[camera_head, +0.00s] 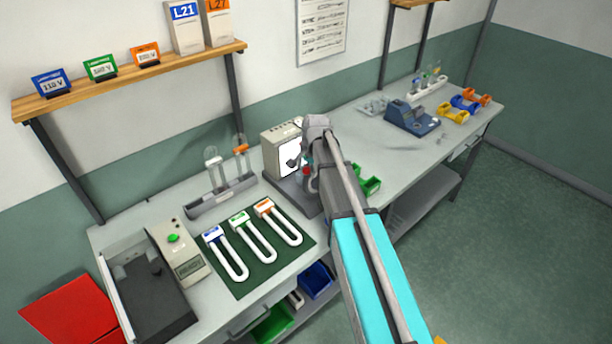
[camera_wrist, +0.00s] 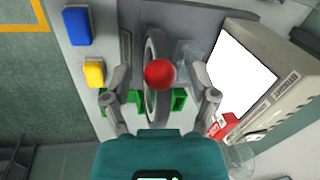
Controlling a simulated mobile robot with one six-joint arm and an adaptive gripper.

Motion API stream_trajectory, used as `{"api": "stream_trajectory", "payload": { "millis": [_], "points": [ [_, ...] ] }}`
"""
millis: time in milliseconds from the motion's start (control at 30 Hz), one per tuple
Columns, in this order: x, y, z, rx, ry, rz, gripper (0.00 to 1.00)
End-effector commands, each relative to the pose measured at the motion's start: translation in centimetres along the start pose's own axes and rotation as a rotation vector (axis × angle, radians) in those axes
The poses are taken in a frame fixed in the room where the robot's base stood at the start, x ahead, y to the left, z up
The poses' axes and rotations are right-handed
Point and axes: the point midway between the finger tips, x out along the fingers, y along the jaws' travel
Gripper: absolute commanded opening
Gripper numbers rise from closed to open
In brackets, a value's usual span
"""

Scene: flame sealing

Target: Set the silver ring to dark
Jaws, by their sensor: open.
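The silver ring (camera_wrist: 152,78) shows nearly edge-on in the middle of the wrist view, standing upright, with a red ball (camera_wrist: 160,73) in front of it. My gripper (camera_wrist: 160,88) is open, with one finger on each side of the ring and ball and visible gaps between. I cannot tell how deep the fingertips reach. In the head view my gripper (camera_head: 312,138) is beside the beige box with a white screen (camera_head: 278,140), and my arm hides the ring. The red ball shows only as a small red spot there (camera_head: 306,171). No marking for dark is readable.
The beige box with its white panel (camera_wrist: 242,75) stands close to my right finger in the wrist view, near a red-and-white item (camera_wrist: 223,126). Green bins (camera_head: 368,180) lie behind my wrist. A green mat (camera_head: 240,284) with U-shaped tubes and a tube rack (camera_head: 225,195) are to the left.

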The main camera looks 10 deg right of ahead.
Motion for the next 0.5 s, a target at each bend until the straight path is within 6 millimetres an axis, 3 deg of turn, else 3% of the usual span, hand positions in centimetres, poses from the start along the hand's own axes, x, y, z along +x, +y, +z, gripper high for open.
{"api": "stream_trajectory", "payload": {
  "millis": [500],
  "points": [
    [0.91, -0.01, 0.00, 0.000, 0.000, 0.000, 0.76]
  ]
}}
